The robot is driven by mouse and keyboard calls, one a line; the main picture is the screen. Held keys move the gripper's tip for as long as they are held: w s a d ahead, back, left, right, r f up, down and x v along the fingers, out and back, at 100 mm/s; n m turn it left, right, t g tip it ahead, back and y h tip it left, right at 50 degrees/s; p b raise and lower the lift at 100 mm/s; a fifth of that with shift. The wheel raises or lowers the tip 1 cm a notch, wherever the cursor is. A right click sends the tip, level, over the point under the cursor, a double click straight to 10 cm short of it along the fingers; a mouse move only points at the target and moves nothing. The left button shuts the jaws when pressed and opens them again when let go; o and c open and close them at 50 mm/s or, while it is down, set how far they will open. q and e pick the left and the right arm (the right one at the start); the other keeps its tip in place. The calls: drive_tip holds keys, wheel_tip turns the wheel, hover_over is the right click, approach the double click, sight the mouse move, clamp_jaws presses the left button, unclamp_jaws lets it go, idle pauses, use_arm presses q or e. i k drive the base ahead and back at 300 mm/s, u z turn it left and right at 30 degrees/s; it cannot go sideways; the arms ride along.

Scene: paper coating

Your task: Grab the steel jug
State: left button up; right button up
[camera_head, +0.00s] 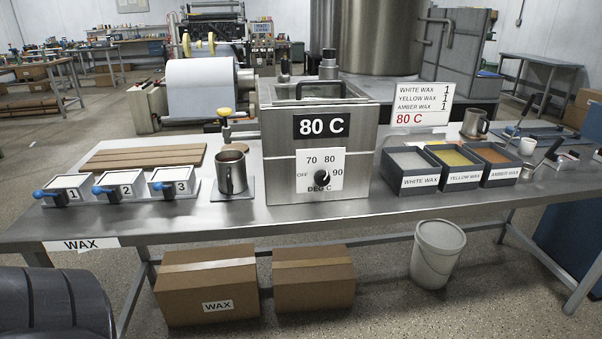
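Two steel vessels with handles stand on the steel table (340,219). One steel jug (231,177) stands upright on a small grey pad left of the heated tank, with brownish contents at its top. Another steel jug (474,124) stands at the back right, behind the wax trays, with its handle to the right. I cannot tell from their looks alone which one the task names. Neither of my grippers shows in the head view, and nothing is touching either vessel.
A steel tank (275,150) marked 80 C stands mid-table. White wax (412,163), yellow wax (455,158) and amber wax trays (496,155) are right of it. Numbered blue-handled boxes (120,186) and brown slats (144,155) are at left. Cartons (208,285) and a bucket (437,254) are below.

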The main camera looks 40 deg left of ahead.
sight(231, 164)
drive_tip(key=z, duration=0.1)
drive_tip(key=i, duration=1.25)
drive_tip(key=u, duration=0.15)
